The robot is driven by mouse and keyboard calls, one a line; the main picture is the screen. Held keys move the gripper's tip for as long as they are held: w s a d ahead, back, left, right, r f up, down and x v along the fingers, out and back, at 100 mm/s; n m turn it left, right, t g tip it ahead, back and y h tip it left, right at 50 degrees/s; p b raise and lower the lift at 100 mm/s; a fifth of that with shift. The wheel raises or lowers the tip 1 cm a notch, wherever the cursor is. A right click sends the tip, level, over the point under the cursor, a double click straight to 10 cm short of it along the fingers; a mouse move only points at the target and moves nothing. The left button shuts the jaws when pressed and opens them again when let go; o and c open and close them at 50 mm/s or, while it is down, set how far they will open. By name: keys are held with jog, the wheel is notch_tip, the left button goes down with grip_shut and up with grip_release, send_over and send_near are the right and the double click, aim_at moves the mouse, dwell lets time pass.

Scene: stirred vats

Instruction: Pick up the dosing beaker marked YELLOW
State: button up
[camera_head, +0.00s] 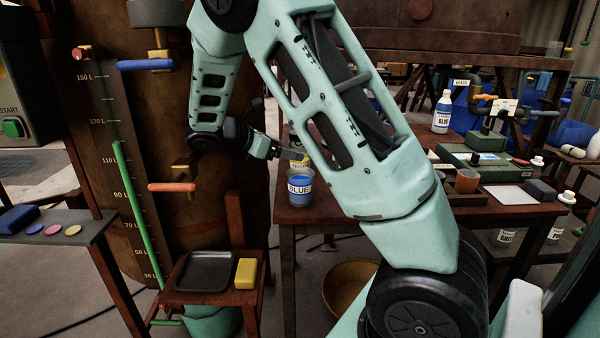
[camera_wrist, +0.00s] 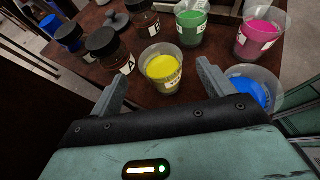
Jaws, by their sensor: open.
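The dosing beaker marked YELLOW (camera_wrist: 163,72) is a clear cup with yellow contents and a white label. It stands upright on the brown table, ahead of and between my fingers in the wrist view. In the head view the yellow beaker (camera_head: 299,157) shows just behind the blue one, partly hidden. My gripper (camera_wrist: 162,84) is open and empty, its fingers spread to either side of the beaker's line. In the head view my gripper (camera_head: 287,153) is at the table's left edge, close to the yellow beaker. I cannot tell whether it touches.
The blue beaker (camera_wrist: 249,88) stands right beside my right finger. A green beaker (camera_wrist: 191,24) and a pink beaker (camera_wrist: 258,36) stand behind. Dark brown bottles (camera_wrist: 110,50) stand at left. A scale (camera_head: 474,158) and a blue-labelled bottle (camera_head: 442,112) are further right.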

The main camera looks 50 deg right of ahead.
aim_at(300, 165)
jog(key=b+x, duration=0.1)
jog(key=x, duration=0.5)
jog(key=shift+r, duration=0.1)
jog(key=c, duration=1.5)
